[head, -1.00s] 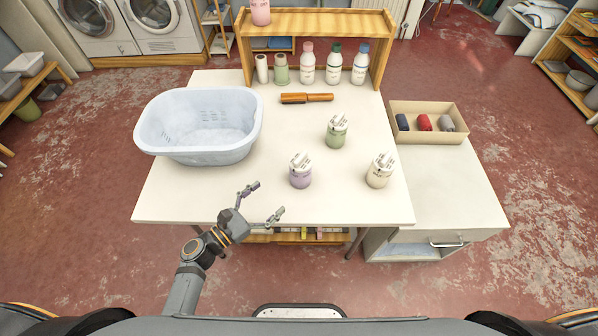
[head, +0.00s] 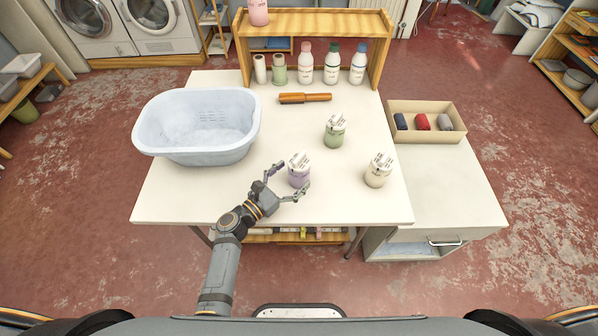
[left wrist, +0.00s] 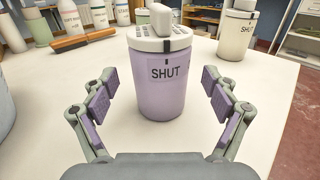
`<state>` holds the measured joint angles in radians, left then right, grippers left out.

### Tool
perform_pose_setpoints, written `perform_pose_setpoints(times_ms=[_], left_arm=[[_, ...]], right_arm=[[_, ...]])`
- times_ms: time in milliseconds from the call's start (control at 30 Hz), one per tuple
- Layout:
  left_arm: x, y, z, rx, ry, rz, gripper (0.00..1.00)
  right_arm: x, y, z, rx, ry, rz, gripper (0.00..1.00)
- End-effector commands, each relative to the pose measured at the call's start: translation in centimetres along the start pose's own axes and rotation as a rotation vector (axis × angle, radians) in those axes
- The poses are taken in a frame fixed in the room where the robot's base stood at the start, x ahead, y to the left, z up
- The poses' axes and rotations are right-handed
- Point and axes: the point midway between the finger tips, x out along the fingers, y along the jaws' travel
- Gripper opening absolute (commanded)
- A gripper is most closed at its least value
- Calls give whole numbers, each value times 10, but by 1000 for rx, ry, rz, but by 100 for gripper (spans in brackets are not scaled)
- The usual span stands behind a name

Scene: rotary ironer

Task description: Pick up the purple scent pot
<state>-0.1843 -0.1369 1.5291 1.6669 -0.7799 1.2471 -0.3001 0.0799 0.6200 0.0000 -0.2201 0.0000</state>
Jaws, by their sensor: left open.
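The purple scent pot (head: 299,172) stands upright near the front middle of the white table. In the left wrist view the purple pot (left wrist: 160,85) is large and central, with a white holed lid and a label reading SHUT. My left gripper (head: 291,180) is open at the pot's near side. In the left wrist view its fingers (left wrist: 160,100) are spread to the left and right of the pot, with a gap on both sides. My right gripper is not in view.
A green pot (head: 335,133) stands behind and a cream pot (head: 378,172) to the right. A pale blue basket (head: 198,130) sits at the left. A wooden-handled brush (head: 305,98) lies near the shelf with bottles. An open box (head: 430,135) holds rolled items.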

Motion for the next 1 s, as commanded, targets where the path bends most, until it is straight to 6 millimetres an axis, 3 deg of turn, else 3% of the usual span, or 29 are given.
perform_pose_setpoints(times_ms=[133,367,800,1000], left_arm=[[16,0,0,-1,-1,0,87],[17,0,0,0,1,-1,85],[17,0,0,0,0,-1,26],[17,0,1,0,0,-1,26]], right_arm=[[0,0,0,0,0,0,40],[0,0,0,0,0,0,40],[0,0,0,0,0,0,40],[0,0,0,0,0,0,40]])
